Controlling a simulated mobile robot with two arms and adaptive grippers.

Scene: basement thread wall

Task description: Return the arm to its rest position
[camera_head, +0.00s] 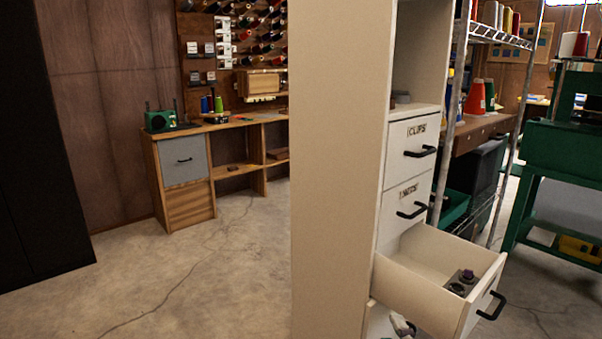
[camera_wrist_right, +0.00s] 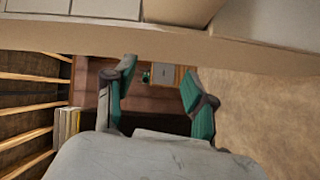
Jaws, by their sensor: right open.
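My right gripper (camera_wrist_right: 158,78) shows in the right wrist view, its two green-padded fingers spread wide apart with nothing between them. The pale edge of a large piece of furniture (camera_wrist_right: 230,52) crosses above the fingers in that view. My left gripper is in neither view. In the head view, a tall cream cabinet (camera_head: 334,170) stands in front of me. Its third drawer (camera_head: 478,300) is pulled open and holds a small dark piece with a purple top (camera_head: 467,277). A small grey shape shows low by the cabinet; I cannot tell what it is.
Two shut drawers, the upper labelled CLIPS (camera_head: 414,150), sit above the open one. A wire rack (camera_head: 500,38) and a green metal stand (camera_head: 560,150) are at the right. A wooden workbench (camera_head: 185,165) is at the back. Concrete floor (camera_head: 190,270) is clear at left.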

